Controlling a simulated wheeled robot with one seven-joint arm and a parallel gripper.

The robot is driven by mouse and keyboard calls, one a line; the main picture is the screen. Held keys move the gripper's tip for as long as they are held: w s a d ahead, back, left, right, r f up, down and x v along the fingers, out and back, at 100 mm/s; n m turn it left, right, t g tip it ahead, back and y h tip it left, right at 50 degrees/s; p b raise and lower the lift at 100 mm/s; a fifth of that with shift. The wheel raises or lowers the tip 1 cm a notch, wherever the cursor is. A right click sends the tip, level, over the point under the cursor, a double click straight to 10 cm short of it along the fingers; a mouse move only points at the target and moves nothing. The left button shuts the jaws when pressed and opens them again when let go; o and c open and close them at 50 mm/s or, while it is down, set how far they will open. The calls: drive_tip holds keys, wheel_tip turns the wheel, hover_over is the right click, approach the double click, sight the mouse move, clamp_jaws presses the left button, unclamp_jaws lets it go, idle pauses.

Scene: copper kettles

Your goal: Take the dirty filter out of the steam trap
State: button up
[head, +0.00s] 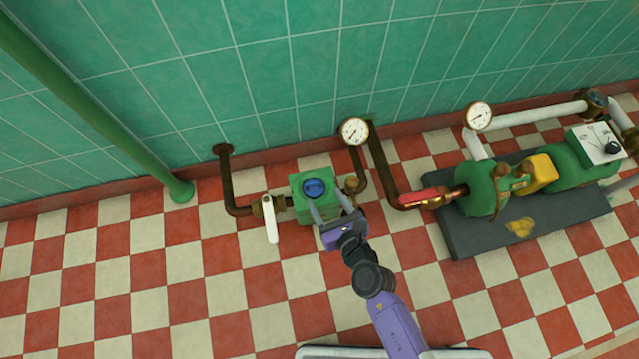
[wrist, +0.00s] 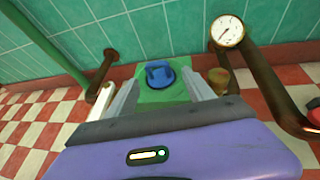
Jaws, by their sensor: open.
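The steam trap is a green box (head: 311,185) on a pipe near the foot of the tiled wall; its top also shows in the wrist view (wrist: 166,95). A round blue piece with a raised grip (head: 314,188) sits on its top, and it also shows in the wrist view (wrist: 160,75). I cannot tell whether this blue piece is the filter or a cap over it. My gripper (head: 328,207) is open and empty, with its two grey fingers pointing toward the box. In the wrist view the blue piece appears between the fingers, beyond their tips.
A valve with a white lever (head: 270,220) is left of the box. A pressure gauge (head: 354,130) and brown pipe (head: 384,165) stand to its right. A green pump (head: 482,188) sits on a dark base farther right. A green pole (head: 100,115) is at left. The checkered floor in front is clear.

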sight(314, 188)
drive_tip(key=b+x, duration=0.3)
drive_tip(key=x, duration=0.4)
drive_tip(key=shift+w+a+f, duration=0.2)
drive_tip(key=shift+f, duration=0.1)
drive_tip(key=c, duration=1.3)
